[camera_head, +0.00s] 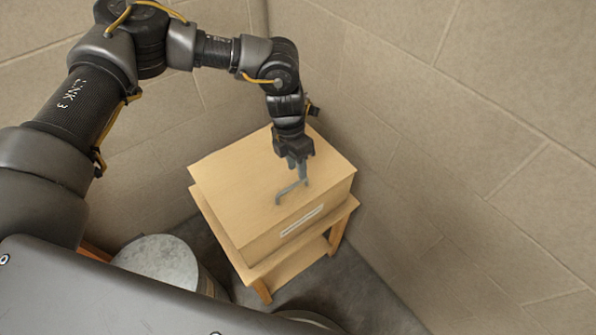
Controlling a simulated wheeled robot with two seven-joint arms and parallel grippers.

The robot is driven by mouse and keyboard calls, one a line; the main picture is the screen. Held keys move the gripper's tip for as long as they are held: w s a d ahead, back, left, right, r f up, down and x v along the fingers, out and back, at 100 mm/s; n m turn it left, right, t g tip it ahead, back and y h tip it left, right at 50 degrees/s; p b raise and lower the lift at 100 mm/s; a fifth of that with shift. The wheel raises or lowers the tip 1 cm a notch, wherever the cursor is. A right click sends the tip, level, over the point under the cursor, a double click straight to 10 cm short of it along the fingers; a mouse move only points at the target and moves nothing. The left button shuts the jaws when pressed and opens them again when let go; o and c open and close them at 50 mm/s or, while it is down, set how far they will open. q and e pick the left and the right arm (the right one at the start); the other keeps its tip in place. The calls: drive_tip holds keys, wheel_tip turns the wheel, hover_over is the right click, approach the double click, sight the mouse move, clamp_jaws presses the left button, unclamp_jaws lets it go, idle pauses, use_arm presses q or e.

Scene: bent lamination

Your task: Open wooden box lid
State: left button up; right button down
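The wooden box (276,231) is pale tan and stands on a small wooden table. Its flat lid (235,183) lies level, and the box looks closed. A thin grey bent handle (290,190) sits on top of the lid. My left gripper (300,172) points down over the lid, with its fingertips at the right end of the handle. The fingers and the handle are similar in grey and overlap, so I cannot tell whether the gripper grips the handle. A pale label strip (302,220) is on the box's front side. My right gripper is out of view.
The wooden table (337,237) has a lower shelf and stands in a corner between two tiled walls (440,150). A grey round-topped drum (158,262) stands left of the table. Dark floor (355,290) is free at the front right.

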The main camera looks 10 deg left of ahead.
sight(299, 181)
use_arm(q)
drive_tip(key=shift+s+d+f, duration=0.15)
drive_tip(key=shift+f, duration=0.7)
drive_tip(key=shift+s+d+f, duration=0.1)
drive_tip(key=shift+d+f, duration=0.05)
drive_tip(key=shift+f, duration=0.7)
clamp_jaws()
